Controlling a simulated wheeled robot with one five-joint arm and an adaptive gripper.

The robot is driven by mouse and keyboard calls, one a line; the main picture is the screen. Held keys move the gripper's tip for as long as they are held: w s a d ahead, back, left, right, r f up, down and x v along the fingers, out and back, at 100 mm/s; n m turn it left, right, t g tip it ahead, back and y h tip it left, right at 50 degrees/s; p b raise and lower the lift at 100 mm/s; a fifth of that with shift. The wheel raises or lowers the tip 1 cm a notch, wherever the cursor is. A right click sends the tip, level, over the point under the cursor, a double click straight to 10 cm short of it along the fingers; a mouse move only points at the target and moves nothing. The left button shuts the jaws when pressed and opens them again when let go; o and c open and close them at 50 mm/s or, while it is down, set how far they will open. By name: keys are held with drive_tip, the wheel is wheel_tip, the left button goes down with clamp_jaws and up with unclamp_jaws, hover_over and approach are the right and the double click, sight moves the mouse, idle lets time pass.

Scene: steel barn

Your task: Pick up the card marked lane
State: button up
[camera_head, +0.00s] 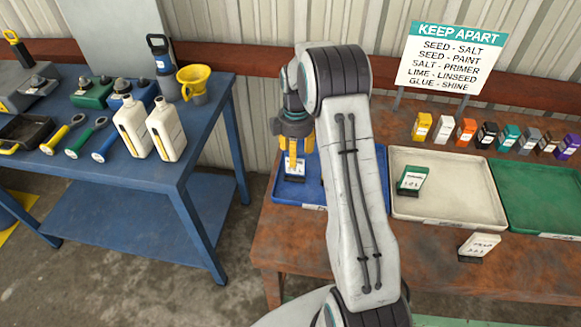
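My gripper (297,155) points down over the blue tray (313,186), its yellow fingers at the top of a small card (294,167) on a dark base. The fingers partly cover this card, and I cannot tell whether they are closed on it. A second card (411,179), with a green face and a white band, stands on a dark base in the cream tray (460,216). A third card (479,244), white with dark marks, stands on the table in front of that tray. The lettering on all the cards is too small to read surely, so I cannot tell which says lane.
A row of several small coloured cartons (487,135) stands behind the trays, below a KEEP APART sign (451,59). A green tray (545,192) is at the right. A blue bench (205,130) at the left holds bottles, scoops and a yellow funnel (194,80).

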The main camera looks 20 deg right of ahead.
drive_tip(key=shift+s+f+p, duration=0.1)
drive_tip(key=shift+f+p, duration=0.85)
drive_tip(key=shift+f, duration=2.25)
drive_tip(key=shift+c, duration=0.2)
clamp_jaws()
